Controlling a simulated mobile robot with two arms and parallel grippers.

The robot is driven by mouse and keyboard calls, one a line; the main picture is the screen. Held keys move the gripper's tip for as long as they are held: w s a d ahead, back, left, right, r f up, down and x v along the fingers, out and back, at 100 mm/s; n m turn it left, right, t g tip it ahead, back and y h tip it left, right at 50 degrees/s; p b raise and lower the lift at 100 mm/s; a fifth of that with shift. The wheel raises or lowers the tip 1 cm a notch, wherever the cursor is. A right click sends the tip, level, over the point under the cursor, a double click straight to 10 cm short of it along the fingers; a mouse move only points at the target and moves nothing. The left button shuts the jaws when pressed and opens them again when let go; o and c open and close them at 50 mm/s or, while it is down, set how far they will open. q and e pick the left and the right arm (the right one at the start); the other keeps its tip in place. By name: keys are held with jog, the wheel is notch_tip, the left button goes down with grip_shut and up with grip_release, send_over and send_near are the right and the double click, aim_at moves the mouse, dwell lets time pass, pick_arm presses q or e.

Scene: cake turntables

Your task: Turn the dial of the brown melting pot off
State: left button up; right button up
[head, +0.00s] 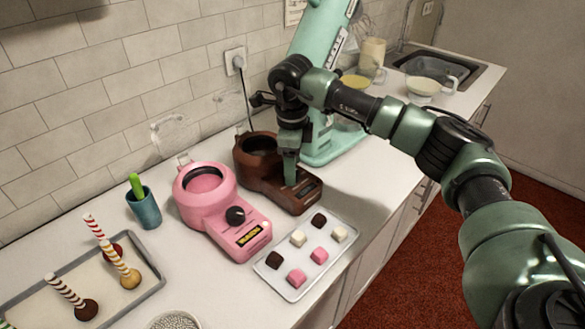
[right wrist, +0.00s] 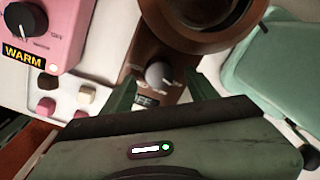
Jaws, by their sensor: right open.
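The brown melting pot (head: 262,182) stands on the white counter, beside the pink one. Its dial is hidden behind my gripper in the head view. In the right wrist view the brown pot (right wrist: 190,37) shows its grey dial (right wrist: 158,75), with a dark label (right wrist: 146,101) below it, partly hidden, whose visible letters look like the end of "OFF". My right gripper (head: 289,178) points down over the front of the pot. In the right wrist view its open green fingers (right wrist: 162,93) are on either side of the dial; contact cannot be told. My left gripper is not in view.
The pink melting pot (head: 205,207), labelled "WARM", stands close on the left. A tray of sweets (head: 295,286) lies in front. The mint-green mixer (head: 326,142) stands close behind on the right. A blue cup (head: 146,208) and cake-pop tray (head: 22,297) are farther left.

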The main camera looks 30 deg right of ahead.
jog(key=r, duration=0.3)
jog(key=r+b, duration=0.1)
jog(key=r, duration=0.2)
jog(key=shift+s+a+r, duration=0.15)
jog(key=shift+s+r, duration=0.05)
jog(key=shift+r, duration=0.15)
